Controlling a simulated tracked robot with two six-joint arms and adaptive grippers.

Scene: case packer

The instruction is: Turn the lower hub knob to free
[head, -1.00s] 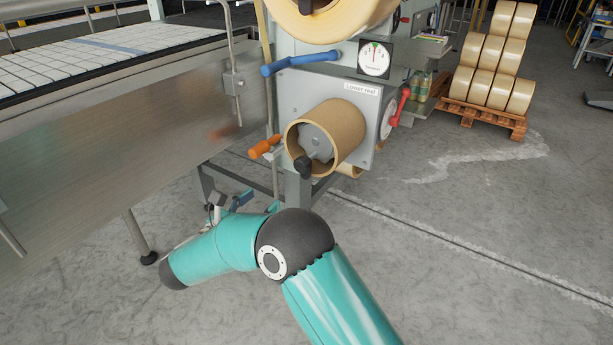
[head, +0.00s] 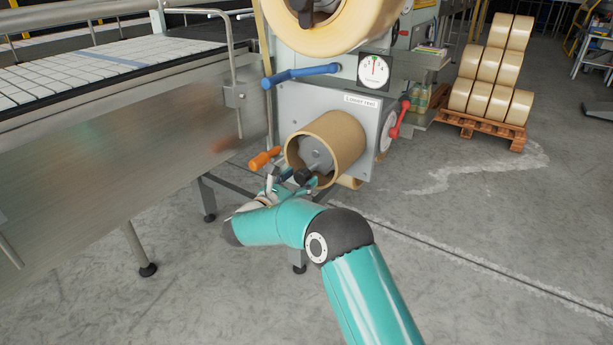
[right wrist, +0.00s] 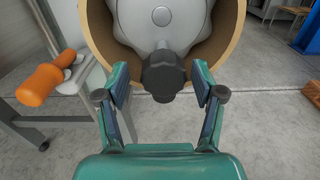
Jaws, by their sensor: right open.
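The lower hub knob (right wrist: 162,76) is a black lobed knob on the grey hub (right wrist: 160,22), inside the brown cardboard core (right wrist: 232,30) of the lower reel. In the head view the knob (head: 302,175) shows at the lower mouth of the core (head: 340,135), partly behind my gripper. My right gripper (right wrist: 160,92) is open, with one finger on each side of the knob. A gap shows between each fingertip and the knob. In the head view my right gripper (head: 295,183) is just below the core's mouth. My left gripper is not in view.
An orange handle (head: 265,158) sticks out left of the core, and it also shows in the right wrist view (right wrist: 40,84). A blue bar handle (head: 300,73) is above, a red lever (head: 400,118) to the right. The conveyor (head: 120,130) stands at the left.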

